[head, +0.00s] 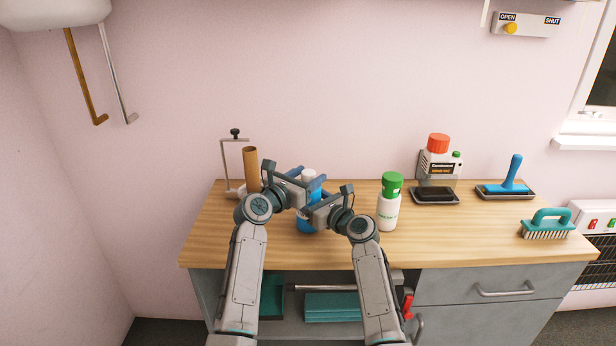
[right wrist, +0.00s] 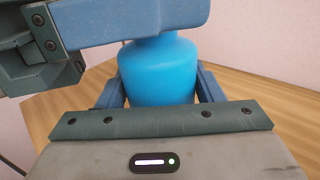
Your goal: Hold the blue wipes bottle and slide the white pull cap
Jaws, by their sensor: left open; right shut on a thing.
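The blue wipes bottle (head: 304,227) stands upright on the wooden worktop, mostly hidden by my grippers. Its white pull cap (head: 309,174) shows at the top. My right gripper (head: 312,204) is shut on the bottle's body; in the right wrist view its two fingers flank the blue bottle (right wrist: 160,76). My left gripper (head: 307,178) is open at cap height, its blue fingers on either side of the white cap. I cannot tell whether they touch it. In the right wrist view the left gripper crosses above the bottle and hides the cap.
A cardboard tube (head: 251,168) and a metal clamp stand (head: 227,165) are close by on the left. A white bottle with green cap (head: 388,210) stands to the right. Behind are a red-capped container (head: 437,150) and trays; a teal brush (head: 548,225) lies far right. The worktop's front right is clear.

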